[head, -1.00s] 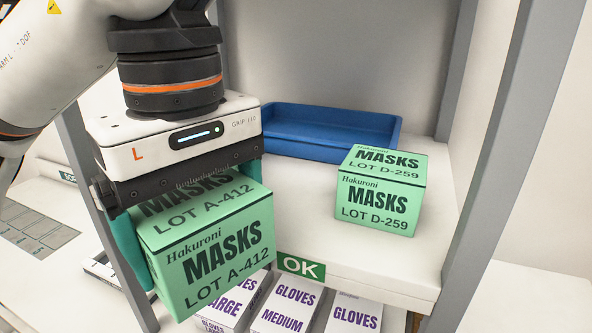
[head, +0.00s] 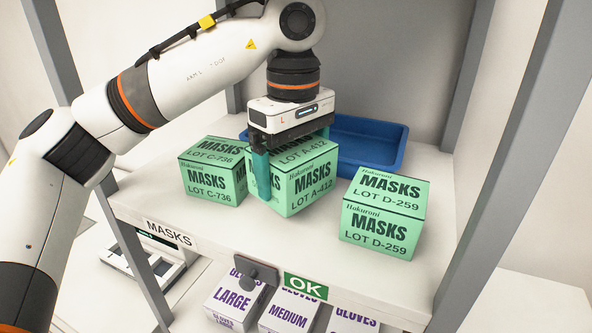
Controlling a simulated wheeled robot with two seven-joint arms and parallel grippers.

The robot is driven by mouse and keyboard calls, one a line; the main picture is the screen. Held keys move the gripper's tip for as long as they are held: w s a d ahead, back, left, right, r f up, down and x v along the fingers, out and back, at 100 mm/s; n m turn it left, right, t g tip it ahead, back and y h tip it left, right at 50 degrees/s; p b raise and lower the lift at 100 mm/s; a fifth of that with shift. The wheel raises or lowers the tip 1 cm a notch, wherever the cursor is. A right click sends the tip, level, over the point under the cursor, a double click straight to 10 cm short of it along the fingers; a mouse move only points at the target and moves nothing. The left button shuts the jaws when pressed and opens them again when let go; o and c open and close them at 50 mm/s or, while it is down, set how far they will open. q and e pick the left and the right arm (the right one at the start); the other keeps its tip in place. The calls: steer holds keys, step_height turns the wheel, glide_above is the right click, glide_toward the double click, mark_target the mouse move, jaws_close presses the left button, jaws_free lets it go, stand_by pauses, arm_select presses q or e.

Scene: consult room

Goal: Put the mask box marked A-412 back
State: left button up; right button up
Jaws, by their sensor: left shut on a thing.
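The green mask box marked A-412 (head: 310,186) is over the shelf (head: 284,238) between two other mask boxes, in front of the blue tray. My left gripper (head: 294,163) is shut on the A-412 box from above, one finger showing down its left side. The box sits slightly turned; whether its base touches the shelf I cannot tell. The mask box marked C-736 (head: 213,183) stands close on its left. The mask box marked D-259 (head: 383,225) stands to its right with a gap. My right gripper is not in view.
The blue tray (head: 374,135) lies at the back of the shelf. A MASKS label (head: 168,234) and a green OK sign (head: 306,286) are on the shelf's front edge. Glove boxes (head: 288,310) stand below. Grey posts (head: 505,165) frame the shelf.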

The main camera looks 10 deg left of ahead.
mark_target(296, 144)
arm_select(q)
steer(key=shift+w+d+r+p, duration=0.1)
steer(key=shift+w+r+p, duration=0.1)
steer(key=shift+w+p, duration=0.2)
step_height(296, 144, down, 4)
steer(key=shift+r+p, duration=0.25)
steer(key=shift+p, duration=0.75)
steer(key=shift+f, duration=0.3)
steer(key=o, duration=0.6)
steer(key=shift+f+b, duration=0.1)
steer(key=shift+b, duration=0.25)
steer(key=shift+o, duration=1.1)
steer(key=shift+r, duration=0.45)
step_height(296, 144, up, 6)
steer(key=shift+f+b, duration=0.1)
steer(key=shift+b, duration=0.85)
steer(key=shift+r, duration=0.65)
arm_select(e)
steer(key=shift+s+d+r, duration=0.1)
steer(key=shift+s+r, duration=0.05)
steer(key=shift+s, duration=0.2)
